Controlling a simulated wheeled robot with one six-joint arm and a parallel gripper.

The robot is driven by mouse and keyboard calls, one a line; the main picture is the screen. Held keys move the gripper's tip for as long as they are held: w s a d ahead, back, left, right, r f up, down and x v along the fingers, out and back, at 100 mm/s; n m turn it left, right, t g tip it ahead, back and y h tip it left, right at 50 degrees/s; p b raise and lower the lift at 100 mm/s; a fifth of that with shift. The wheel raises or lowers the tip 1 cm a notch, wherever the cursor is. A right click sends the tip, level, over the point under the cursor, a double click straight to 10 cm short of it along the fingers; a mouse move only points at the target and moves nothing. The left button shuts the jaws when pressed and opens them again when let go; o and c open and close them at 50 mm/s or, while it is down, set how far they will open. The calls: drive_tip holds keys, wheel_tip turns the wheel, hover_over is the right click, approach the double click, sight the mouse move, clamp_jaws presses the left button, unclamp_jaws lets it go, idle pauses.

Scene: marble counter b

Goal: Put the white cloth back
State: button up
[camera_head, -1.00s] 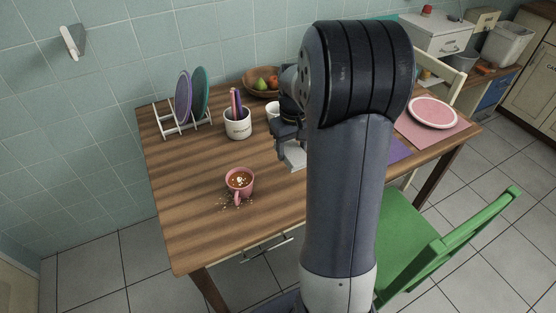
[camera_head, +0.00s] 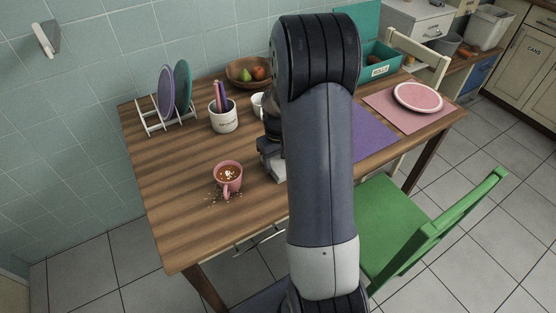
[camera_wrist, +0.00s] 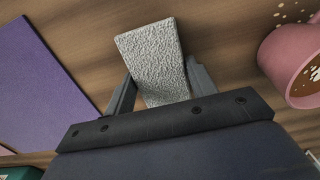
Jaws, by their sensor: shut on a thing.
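The white cloth (camera_wrist: 152,52) is a pale, rough-textured folded strip in the wrist view. My gripper (camera_wrist: 160,88) is shut on it, with a finger on each side and the cloth's far end sticking out over the wooden table. In the head view my gripper (camera_head: 270,158) is low over the table, right of the pink mug, partly hidden by my arm. Only a small pale bit of the cloth shows there. I cannot tell whether the cloth touches the table.
The pink mug (camera_head: 228,176) of brown drink stands close by, with crumbs or spills around it. A utensil pot (camera_head: 223,119), plate rack (camera_head: 152,122) and fruit bowl (camera_head: 248,73) stand behind. A purple mat (camera_head: 373,138) lies right. A white holder (camera_head: 46,38) is on the wall.

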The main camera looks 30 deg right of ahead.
sight(278, 162)
drive_tip(key=shift+f, duration=0.15)
drive_tip(key=o, duration=1)
wheel_tip(278, 162, up, 12)
drive_tip(key=shift+r+p, duration=0.2)
drive_tip(key=shift+p, duration=0.2)
